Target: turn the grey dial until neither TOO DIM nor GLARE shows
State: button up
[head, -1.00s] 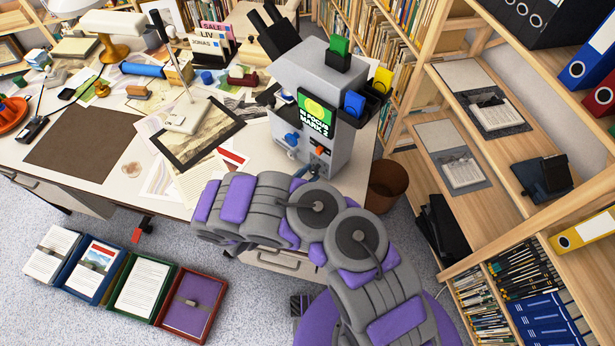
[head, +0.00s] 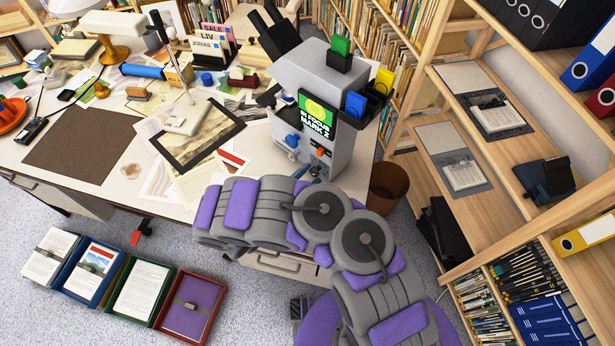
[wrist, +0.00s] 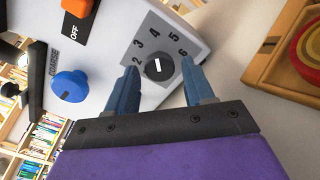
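The grey machine (head: 312,85) stands on the desk's right end. Its screen (head: 317,112) is green with a yellow disc and appears to read IN FOCUS, MARK 2; I see neither TOO DIM nor GLARE. In the wrist view the dark grey dial (wrist: 159,67) has a white mark and a scale showing 2 to 6. The mark lies roughly in line with 4. My gripper (wrist: 160,75) is open, with one blue finger on each side of the dial. Small gaps seem to show between fingers and dial; contact is unclear. In the head view my arm mostly hides the gripper.
A blue knob (wrist: 70,86) marked COARSE and an orange switch (wrist: 77,7) by OFF are on the same face. A round red item in a wooden tray (wrist: 283,68) lies to the right. A brown bin (head: 389,186) stands beside the desk, near wooden shelves.

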jog(key=shift+o, duration=0.5)
jog(key=p+v, duration=0.3)
jog(key=v, duration=1.4)
jog(key=shift+s+a+r+p, duration=0.1)
jog(key=shift+s+a+p, duration=0.05)
jog(key=shift+p, duration=0.15)
jog(key=shift+s, duration=0.15)
